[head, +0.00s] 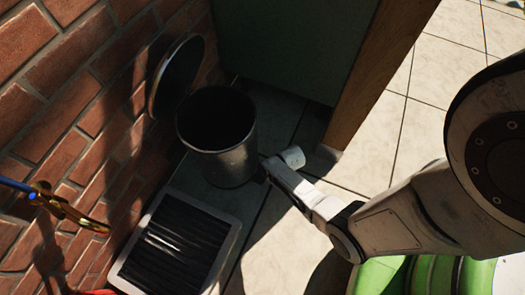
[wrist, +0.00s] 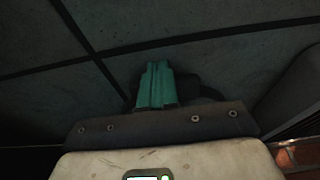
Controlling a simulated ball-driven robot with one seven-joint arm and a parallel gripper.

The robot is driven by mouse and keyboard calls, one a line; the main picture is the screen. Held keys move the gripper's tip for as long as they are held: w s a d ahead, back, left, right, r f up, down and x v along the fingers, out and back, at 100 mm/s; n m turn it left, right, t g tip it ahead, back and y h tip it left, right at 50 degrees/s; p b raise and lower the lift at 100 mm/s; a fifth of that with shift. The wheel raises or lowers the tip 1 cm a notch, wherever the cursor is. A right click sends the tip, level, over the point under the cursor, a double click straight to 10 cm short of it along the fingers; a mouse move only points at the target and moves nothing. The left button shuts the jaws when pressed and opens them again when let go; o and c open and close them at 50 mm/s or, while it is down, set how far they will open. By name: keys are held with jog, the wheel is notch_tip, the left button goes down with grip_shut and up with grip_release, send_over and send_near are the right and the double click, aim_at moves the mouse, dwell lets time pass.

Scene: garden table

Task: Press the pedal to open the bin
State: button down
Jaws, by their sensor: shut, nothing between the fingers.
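The bin (head: 235,165) is a grey metal cylinder standing on the tiled floor by the brick wall. Its round lid (head: 178,78) stands raised at the wall side, and the dark inside shows. My gripper (head: 266,166) is low at the right side of the bin's base, close to the floor. In the wrist view its teal fingers (wrist: 155,86) are together and empty. A dark shape lies just behind the fingers there; I cannot tell whether it is the pedal or shadow. No pedal shows clearly in the head view.
A white-framed tray with dark bristles (head: 140,270) lies in front of the bin. The brick wall (head: 70,75) is at left, and a dark green panel with a wooden post (head: 370,75) is behind. Tiled floor (head: 420,130) is clear at right. A green object (head: 430,275) is at bottom right.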

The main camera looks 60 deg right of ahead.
jog(key=p+v, duration=0.7)
jog(key=v, duration=0.3)
jog(key=shift+r, duration=0.35)
jog(key=shift+s, duration=0.1)
dwell(0.6)
jog(key=s+a+r+g, duration=0.1)
jog(key=a+r, duration=0.4)
jog(key=r, duration=0.8)
jog(key=s+a+r+g, duration=0.1)
jog(key=a+r, duration=0.4)
jog(key=r, duration=0.8)
notch_tip(320, 180, up, 33)
jog(key=p, duration=3.3)
jog(key=shift+d+m, duration=0.15)
jog(key=shift+m, duration=0.25)
